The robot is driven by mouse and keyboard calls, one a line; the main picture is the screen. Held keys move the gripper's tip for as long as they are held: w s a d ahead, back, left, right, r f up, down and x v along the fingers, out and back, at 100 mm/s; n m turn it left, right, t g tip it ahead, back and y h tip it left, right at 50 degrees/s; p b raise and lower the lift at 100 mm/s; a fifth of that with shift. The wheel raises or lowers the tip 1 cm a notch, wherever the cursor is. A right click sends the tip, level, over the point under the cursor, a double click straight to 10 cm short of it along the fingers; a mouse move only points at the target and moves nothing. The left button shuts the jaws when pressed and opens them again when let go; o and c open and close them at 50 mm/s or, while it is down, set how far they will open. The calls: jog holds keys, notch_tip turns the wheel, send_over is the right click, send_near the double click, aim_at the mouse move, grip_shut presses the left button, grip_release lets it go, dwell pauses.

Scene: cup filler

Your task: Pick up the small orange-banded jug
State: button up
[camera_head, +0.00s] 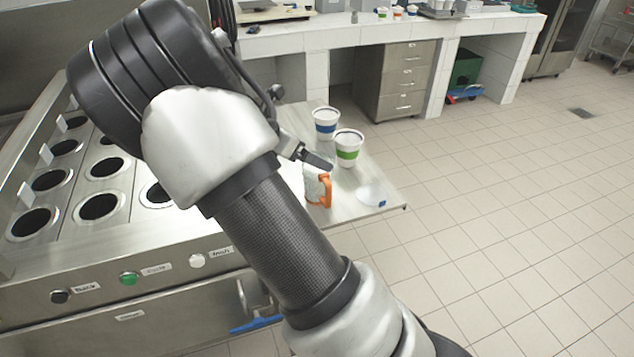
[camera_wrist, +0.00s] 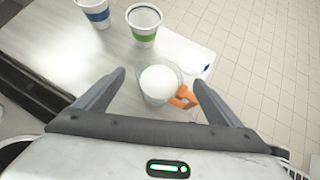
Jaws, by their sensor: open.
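The small jug with an orange handle (camera_head: 325,190) stands upright on the side table, partly hidden by my gripper and arm in the head view. In the wrist view the jug (camera_wrist: 158,84) shows from above, with white contents and its orange handle toward the lower right. My gripper (camera_wrist: 160,82) is open, and its two fingers appear on either side of the jug in the wrist view. I cannot tell how far down the fingers are beside it. In the head view one finger of my gripper (camera_head: 318,160) shows near the jug's top.
A green-banded cup (camera_head: 348,148) and a blue-banded cup (camera_head: 326,123) stand behind the jug. A steel counter with round wells (camera_head: 100,206) is at left.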

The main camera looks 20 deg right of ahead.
aim_at(325, 158)
jog(key=x, duration=0.4)
jog(key=shift+w+d+f+b, duration=0.1)
jog(key=shift+d+f+b, duration=0.1)
jog(key=shift+b, duration=0.1)
jog(key=x, duration=0.1)
jog(key=b+x, duration=0.1)
jog(key=x, duration=0.2)
jog(key=shift+s+a+f, duration=0.1)
jog(key=shift+s+f, duration=0.1)
jog(key=shift+f, duration=0.4)
jog(key=shift+w+d+f, duration=0.1)
jog(key=shift+d+f, duration=0.05)
jog(key=shift+d, duration=0.05)
jog(key=c, duration=1.6)
jog(key=shift+o, duration=0.2)
notch_tip(325, 158, up, 10)
jog(key=shift+r+p, duration=0.1)
jog(key=shift+p, duration=0.85)
